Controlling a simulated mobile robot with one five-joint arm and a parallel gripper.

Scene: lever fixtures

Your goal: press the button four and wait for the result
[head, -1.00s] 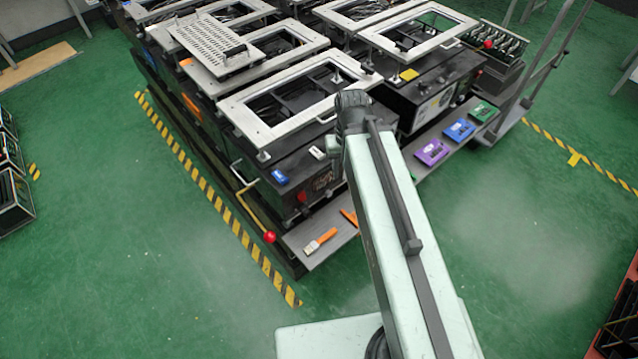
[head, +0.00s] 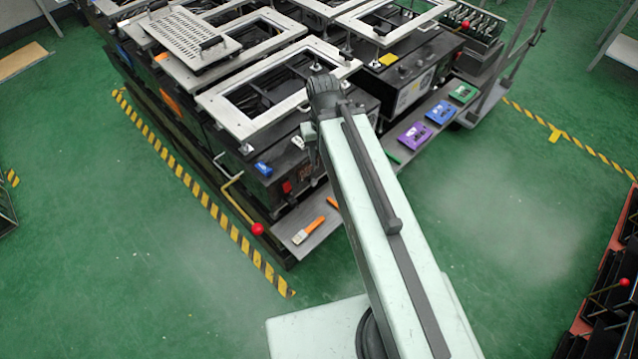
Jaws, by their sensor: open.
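No button marked four can be made out; any numbers are too small to read. A small red part (head: 287,187), possibly a switch or button, shows on the front of the black fixture box (head: 268,203) just left of my arm. A lever with a red ball knob (head: 257,229) stands at that fixture's front left corner. My arm reaches forward over the grey front shelf, and its dark joint lies in front of the fixture. My gripper is not visible, and my arm hides part of the fixture front.
The grey shelf holds an orange-handled brush (head: 308,230) and purple (head: 415,136), blue (head: 442,112) and green (head: 463,93) boxes. Yellow-black floor tape (head: 215,211) runs along the bench's left. A red-edged rack (head: 600,300) stands at right. Green floor between is clear.

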